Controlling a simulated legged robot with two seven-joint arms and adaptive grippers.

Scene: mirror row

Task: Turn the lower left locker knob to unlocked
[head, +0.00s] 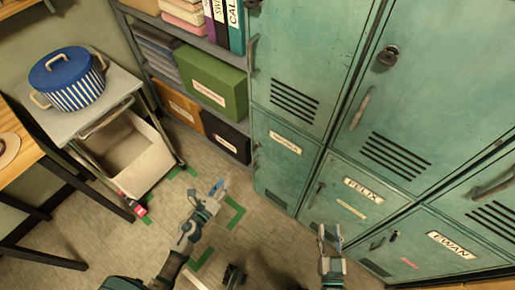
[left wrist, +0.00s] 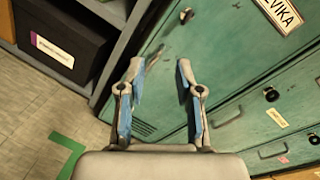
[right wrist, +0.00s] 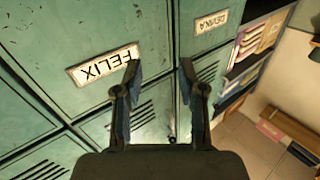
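The lower left locker (head: 285,172) is a green door with a name label (head: 285,143) that reads like DEVIKA. Its small dark knob (left wrist: 186,16) shows near the top of the left wrist view, left of the label, above a handle (left wrist: 155,57). I cannot tell the knob's setting. My left gripper (head: 220,187) is open and empty over the floor, left of this locker. In its wrist view its fingers (left wrist: 158,72) point towards the door, apart from the knob. My right gripper (head: 330,233) is open and empty before the lower lockers; its fingers (right wrist: 157,72) show in its wrist view.
Neighbouring lockers labelled FELIX (head: 363,190) and EWAN (head: 453,244) stand to the right. A shelf with a green box (head: 212,82) and a black box (head: 226,134) stands left of the lockers. A cart (head: 80,118) carries a blue striped pot (head: 68,80).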

